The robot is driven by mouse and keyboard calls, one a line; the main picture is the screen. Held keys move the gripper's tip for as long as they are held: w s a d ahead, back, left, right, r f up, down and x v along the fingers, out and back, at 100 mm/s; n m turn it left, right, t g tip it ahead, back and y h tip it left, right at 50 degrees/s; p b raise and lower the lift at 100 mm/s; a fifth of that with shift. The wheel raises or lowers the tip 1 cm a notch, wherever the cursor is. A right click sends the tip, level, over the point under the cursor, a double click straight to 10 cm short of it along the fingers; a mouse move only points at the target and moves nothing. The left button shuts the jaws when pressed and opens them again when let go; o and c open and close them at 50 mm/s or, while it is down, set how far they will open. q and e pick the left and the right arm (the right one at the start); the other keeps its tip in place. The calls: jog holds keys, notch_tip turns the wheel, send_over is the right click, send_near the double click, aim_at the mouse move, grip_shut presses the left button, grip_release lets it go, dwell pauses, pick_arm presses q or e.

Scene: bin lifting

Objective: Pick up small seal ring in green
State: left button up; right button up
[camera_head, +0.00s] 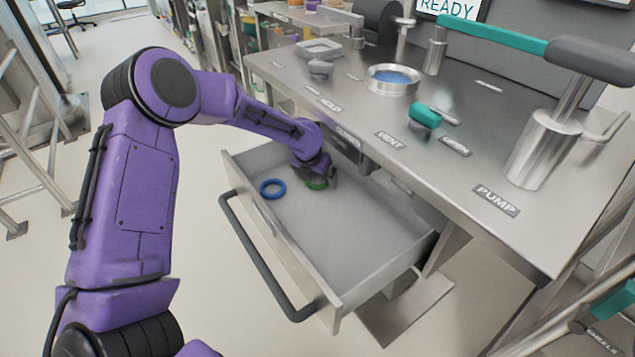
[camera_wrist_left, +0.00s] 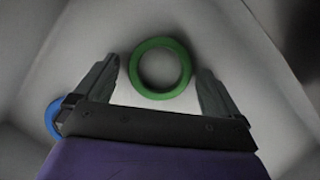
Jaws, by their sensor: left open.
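The green seal ring (camera_head: 317,184) lies flat on the floor of the open drawer (camera_head: 345,215), partly hidden by my gripper in the head view. In the left wrist view the whole green ring (camera_wrist_left: 160,68) shows between and just beyond the fingertips. My left gripper (camera_wrist_left: 160,80) is open, with one finger on each side of the ring and gaps between. It also shows in the head view (camera_head: 318,178), reaching down into the drawer. My right gripper is in neither view.
A blue ring (camera_head: 272,188) lies in the drawer left of the green one; its edge shows in the left wrist view (camera_wrist_left: 52,118). The drawer's right part is bare.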

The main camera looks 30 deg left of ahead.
pick_arm(q)
jog(key=c, duration=1.1)
jog(key=shift+r, duration=0.1)
